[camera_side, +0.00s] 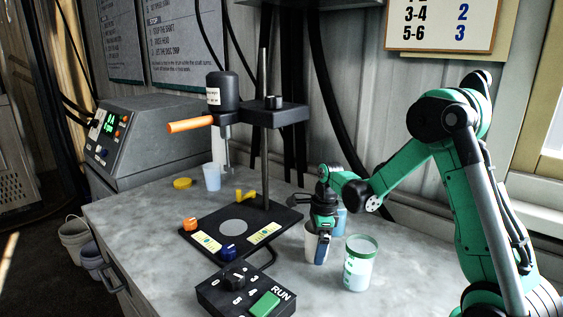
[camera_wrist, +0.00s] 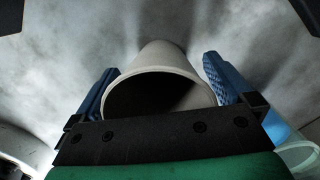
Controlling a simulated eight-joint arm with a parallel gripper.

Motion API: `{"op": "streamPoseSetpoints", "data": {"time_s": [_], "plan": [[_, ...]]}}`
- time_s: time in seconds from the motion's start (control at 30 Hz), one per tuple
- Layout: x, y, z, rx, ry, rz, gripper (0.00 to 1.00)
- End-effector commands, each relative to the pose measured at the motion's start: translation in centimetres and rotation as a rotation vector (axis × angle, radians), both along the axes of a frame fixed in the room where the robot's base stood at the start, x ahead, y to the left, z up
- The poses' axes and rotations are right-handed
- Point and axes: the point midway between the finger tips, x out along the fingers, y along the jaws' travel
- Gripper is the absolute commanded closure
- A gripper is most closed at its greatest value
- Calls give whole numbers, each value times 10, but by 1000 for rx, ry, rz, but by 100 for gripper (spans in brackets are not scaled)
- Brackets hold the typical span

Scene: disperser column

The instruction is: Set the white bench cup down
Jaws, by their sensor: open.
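The white bench cup (camera_side: 309,243) stands upright on the grey bench top, to the right of the black stand base. In the wrist view the cup (camera_wrist: 160,60) shows its wide round mouth, dark inside. My gripper (camera_side: 321,250) is at the cup, with one blue finger in front of it in the side view. In the wrist view my gripper (camera_wrist: 160,85) has its blue fingers on either side of the cup, with a visible gap at the right finger. The gripper is open. The cup's far side is partly hidden by the fingers in the side view.
A green-rimmed clear beaker (camera_side: 360,265) stands close to the right of the cup. A bluish cup (camera_side: 341,220) stands just behind. The disperser stand base (camera_side: 200,245) and control box with RUN button (camera_side: 245,292) lie left. A translucent cup (camera_side: 211,178) stands further back.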

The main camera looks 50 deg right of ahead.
Motion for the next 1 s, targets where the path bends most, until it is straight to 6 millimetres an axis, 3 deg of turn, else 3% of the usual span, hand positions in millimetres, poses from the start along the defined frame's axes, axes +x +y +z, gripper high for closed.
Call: {"op": "streamPoseSetpoints", "data": {"time_s": [0.17,0.5,0.83,1.0], "plan": [[0,0,0,0,0,0,0],[0,0,0,0,0,0,94],[0,0,6,0,0,0,94],[0,0,26,0,0,0,94]]}}
